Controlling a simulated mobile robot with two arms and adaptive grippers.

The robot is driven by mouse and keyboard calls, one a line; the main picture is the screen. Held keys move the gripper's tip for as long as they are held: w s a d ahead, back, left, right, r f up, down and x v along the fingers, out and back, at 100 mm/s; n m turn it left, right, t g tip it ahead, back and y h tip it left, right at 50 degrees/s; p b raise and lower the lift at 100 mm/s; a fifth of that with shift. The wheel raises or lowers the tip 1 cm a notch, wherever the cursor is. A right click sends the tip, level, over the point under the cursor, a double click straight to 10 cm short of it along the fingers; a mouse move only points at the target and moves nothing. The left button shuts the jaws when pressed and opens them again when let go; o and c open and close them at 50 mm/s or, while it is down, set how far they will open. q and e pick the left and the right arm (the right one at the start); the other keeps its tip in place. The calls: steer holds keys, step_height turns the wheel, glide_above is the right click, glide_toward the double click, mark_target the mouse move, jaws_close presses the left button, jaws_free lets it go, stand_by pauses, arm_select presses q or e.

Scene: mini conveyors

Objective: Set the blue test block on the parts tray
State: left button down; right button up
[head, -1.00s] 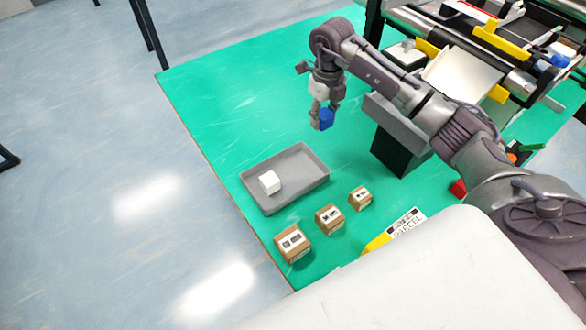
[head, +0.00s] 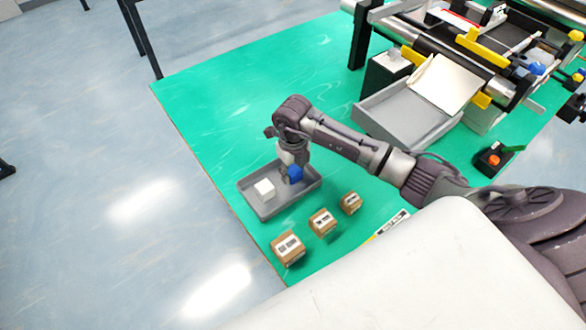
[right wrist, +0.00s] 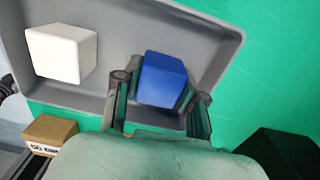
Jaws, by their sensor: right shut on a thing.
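The blue test block (head: 295,174) is in my right gripper (head: 292,168), above the right part of the grey parts tray (head: 272,207). In the right wrist view the blue block (right wrist: 162,80) sits between the two fingers of my right gripper (right wrist: 160,95), with the tray (right wrist: 120,20) behind it. I cannot tell whether the block touches the tray floor. A white block (head: 264,188) lies in the left part of the tray, apart from the blue one; it also shows in the right wrist view (right wrist: 58,54). My left gripper is not in view.
Several small cardboard boxes, one nearest the front (head: 288,249), stand in a row beside the tray. Conveyors with yellow brackets (head: 480,47) and a grey bin (head: 408,118) fill the back right. The green mat (head: 240,95) behind the tray is clear.

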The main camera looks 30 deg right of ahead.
mark_target(293, 169)
steer(key=shift+f, duration=0.2)
steer(key=o, duration=1.2)
steer(key=shift+r, duration=0.1)
steer(key=shift+c, duration=0.2)
steer(key=shift+r, duration=0.2)
step_height(293, 169, up, 12)
steer(key=b, duration=0.2)
